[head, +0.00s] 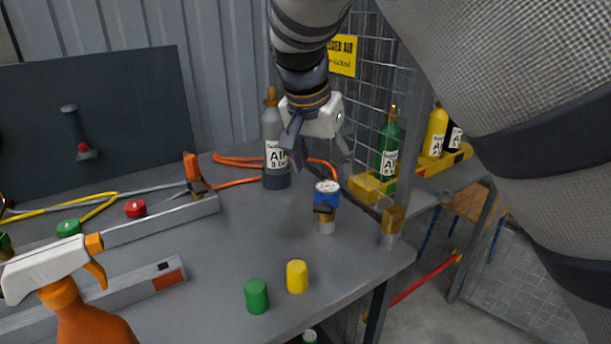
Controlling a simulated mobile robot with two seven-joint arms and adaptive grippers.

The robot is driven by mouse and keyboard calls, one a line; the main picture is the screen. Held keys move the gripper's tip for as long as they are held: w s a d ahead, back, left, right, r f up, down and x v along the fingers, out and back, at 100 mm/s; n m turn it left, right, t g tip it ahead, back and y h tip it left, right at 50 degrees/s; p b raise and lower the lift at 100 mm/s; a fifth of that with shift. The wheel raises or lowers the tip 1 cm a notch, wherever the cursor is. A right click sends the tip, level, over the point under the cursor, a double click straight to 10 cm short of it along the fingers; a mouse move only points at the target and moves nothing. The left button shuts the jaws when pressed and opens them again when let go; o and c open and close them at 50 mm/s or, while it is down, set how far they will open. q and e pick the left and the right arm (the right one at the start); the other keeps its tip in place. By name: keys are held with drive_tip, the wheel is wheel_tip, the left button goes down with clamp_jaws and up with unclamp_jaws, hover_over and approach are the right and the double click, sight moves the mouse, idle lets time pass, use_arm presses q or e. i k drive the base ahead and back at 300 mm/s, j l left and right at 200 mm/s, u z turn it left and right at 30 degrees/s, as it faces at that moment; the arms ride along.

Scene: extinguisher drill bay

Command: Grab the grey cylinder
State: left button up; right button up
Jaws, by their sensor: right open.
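The grey cylinder (271,130) stands upright toward the back of the grey table, with a brass-coloured valve on top and a white label reading "Air" on its front. My right gripper (318,158) hangs from above, just right of the cylinder, its fingers spread open and pointing down. Its left finger overlaps the right edge of the cylinder and label in the head view; I cannot tell whether they touch. Nothing is between the fingers. My left gripper is not in view.
A blue-and-white can (327,189) stands below the gripper, behind a small brass-topped fitting (325,217). Green (257,296) and yellow (297,276) caps stand near the front edge. An orange hose (235,160) lies behind the cylinder. A green cylinder (387,150) stands right, by wire mesh.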

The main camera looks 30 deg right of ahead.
sight(276, 162)
drive_tip(key=k, duration=1)
